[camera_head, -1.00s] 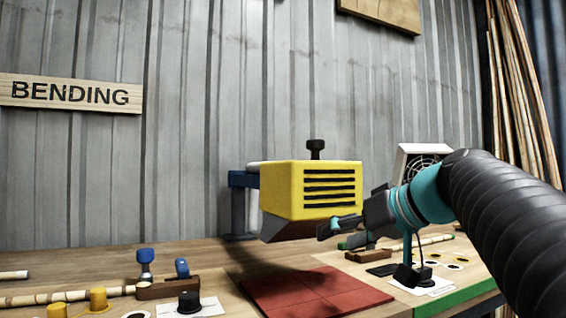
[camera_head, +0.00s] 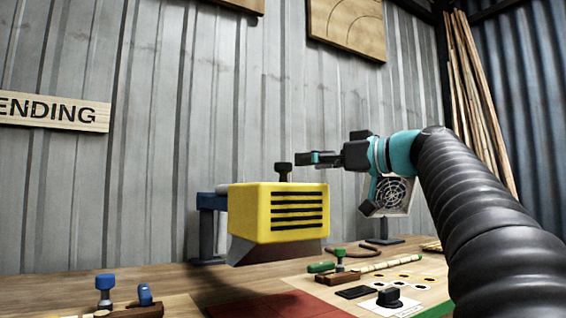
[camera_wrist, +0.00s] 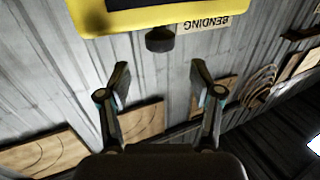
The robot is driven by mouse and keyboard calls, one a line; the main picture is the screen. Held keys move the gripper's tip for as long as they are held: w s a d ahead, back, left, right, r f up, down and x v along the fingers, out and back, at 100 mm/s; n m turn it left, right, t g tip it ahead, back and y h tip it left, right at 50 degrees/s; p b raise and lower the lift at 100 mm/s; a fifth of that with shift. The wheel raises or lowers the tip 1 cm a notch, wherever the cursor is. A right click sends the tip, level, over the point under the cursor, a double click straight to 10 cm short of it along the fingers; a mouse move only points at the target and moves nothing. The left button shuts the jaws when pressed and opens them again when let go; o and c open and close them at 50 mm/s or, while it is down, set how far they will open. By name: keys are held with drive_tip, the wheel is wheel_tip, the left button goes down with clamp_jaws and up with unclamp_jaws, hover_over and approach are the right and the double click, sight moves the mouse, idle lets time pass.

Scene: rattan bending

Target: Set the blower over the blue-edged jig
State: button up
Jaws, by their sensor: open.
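The blower is a yellow box (camera_head: 278,212) with black slots on its front and a grey flared hood below. It hangs above the bench from a blue post on its left. A black knob (camera_head: 283,172) stands on its top. My gripper (camera_head: 302,159) is open and empty, level with or slightly above the knob and just to its right. In the wrist view the knob (camera_wrist: 160,39) lies ahead of the spread fingertips, roughly between them, under the yellow edge (camera_wrist: 150,19). I cannot make out a blue-edged jig; only a board with blue-topped pegs (camera_head: 104,284) shows at lower left.
A red mat (camera_head: 275,305) lies below the blower. A green-edged board (camera_head: 415,290) with a green clamp, a pole and a black block is at right. A fan (camera_head: 392,193) stands behind my arm. Wooden panels (camera_head: 347,25) and rattan poles (camera_head: 478,100) are at the back.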

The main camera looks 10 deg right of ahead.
sight(283, 164)
drive_tip(key=p+x, duration=0.1)
drive_tip(key=x, duration=0.7)
clamp_jaws()
